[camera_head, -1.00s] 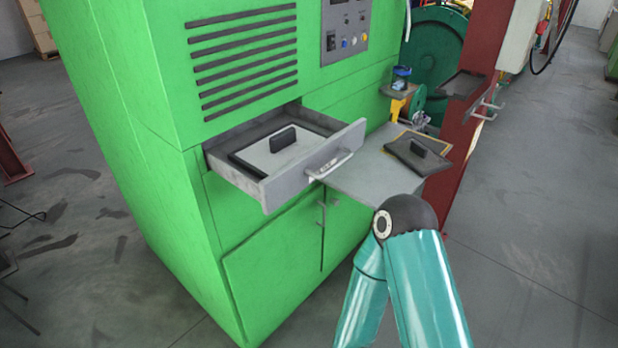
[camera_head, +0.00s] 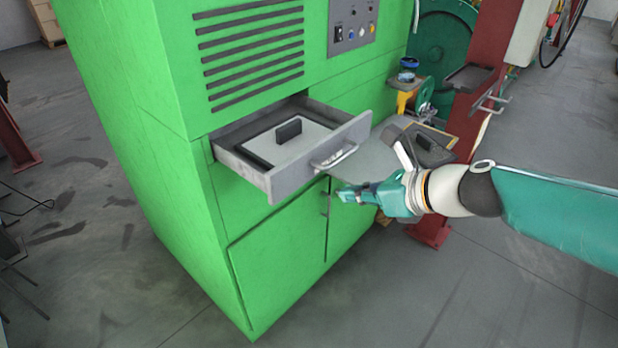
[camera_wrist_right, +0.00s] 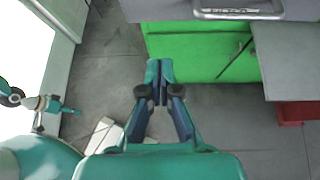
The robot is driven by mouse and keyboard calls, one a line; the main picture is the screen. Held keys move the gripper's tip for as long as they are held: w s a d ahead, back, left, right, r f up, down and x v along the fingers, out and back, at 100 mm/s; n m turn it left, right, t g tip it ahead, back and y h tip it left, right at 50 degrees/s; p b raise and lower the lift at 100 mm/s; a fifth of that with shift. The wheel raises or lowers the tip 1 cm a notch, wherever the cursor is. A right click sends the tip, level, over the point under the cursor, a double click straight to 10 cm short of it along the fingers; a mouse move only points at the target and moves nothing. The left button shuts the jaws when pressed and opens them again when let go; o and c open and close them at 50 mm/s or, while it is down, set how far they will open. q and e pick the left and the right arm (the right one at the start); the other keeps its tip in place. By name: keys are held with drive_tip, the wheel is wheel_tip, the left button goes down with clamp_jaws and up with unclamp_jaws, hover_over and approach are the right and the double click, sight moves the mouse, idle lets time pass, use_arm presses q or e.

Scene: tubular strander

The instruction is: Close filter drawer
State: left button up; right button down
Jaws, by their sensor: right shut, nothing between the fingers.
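The filter drawer (camera_head: 318,166) is a grey drawer pulled out of the green cabinet (camera_head: 165,150). A dark-framed filter with a pale top and black grip (camera_head: 288,131) lies inside it. The drawer's bar handle (camera_head: 334,157) is on its front; it also shows at the top of the right wrist view (camera_wrist_right: 240,13). My right gripper (camera_head: 345,194) is shut and empty, below and in front of the handle, apart from it. In the right wrist view its fingertips (camera_wrist_right: 159,68) are together below the drawer front. My left gripper is not in the head view.
A grey shelf (camera_head: 372,160) sticks out right of the drawer, with a dark flat plate with a grip (camera_head: 425,145) on it, partly behind my right wrist. A red post (camera_head: 462,120) stands to the right. The floor in front is clear.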

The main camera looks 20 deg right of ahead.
wheel_tip(320, 180, up, 2)
drive_tip(key=d, duration=0.1)
drive_tip(key=b, duration=0.2)
approach(299, 176)
wheel_tip(299, 176, down, 4)
drive_tip(key=w+a, duration=0.1)
drive_tip(key=shift+t+h, duration=0.3)
drive_tip(key=shift+t, duration=0.1)
drive_tip(key=shift+w+a+r+p, duration=0.15)
drive_tip(key=shift+w+a, duration=0.15)
drive_tip(key=shift+w, duration=0.35)
drive_tip(key=shift+w+a+f+p, duration=0.1)
drive_tip(key=shift+w+a, duration=0.2)
drive_tip(key=shift+w, duration=0.4)
drive_tip(key=shift+w+a+r+p, duration=0.15)
drive_tip(key=shift+w+a, duration=0.15)
drive_tip(key=shift+w, duration=0.35)
drive_tip(key=shift+d, duration=0.1)
